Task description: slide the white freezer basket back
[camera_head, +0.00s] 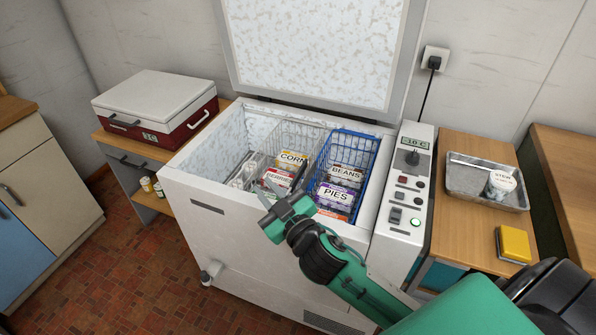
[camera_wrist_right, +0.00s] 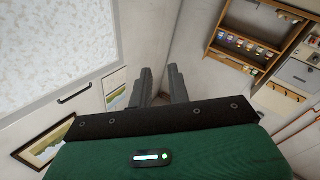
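The white wire freezer basket (camera_head: 270,128) is inside the open chest freezer (camera_head: 215,195), in its left and middle part. It holds corn (camera_head: 292,159) and berries (camera_head: 277,178) packs. A blue wire basket (camera_head: 368,143) stands to its right with beans (camera_head: 346,174) and pies (camera_head: 335,196) packs. My right gripper (camera_head: 279,187) is over the freezer's front rim, near the front of the white basket, and hides part of it. Its two fingers stand apart with nothing between them in the right wrist view (camera_wrist_right: 162,82). Contact with the basket cannot be told. My left gripper is out of view.
The raised freezer lid (camera_head: 315,45) stands behind the opening. A control panel (camera_head: 408,185) is on the freezer's right side. A cool box (camera_head: 155,105) sits on the left cabinet. A metal tray (camera_head: 470,190) with a white tub and a yellow box (camera_head: 513,245) are on the right counter.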

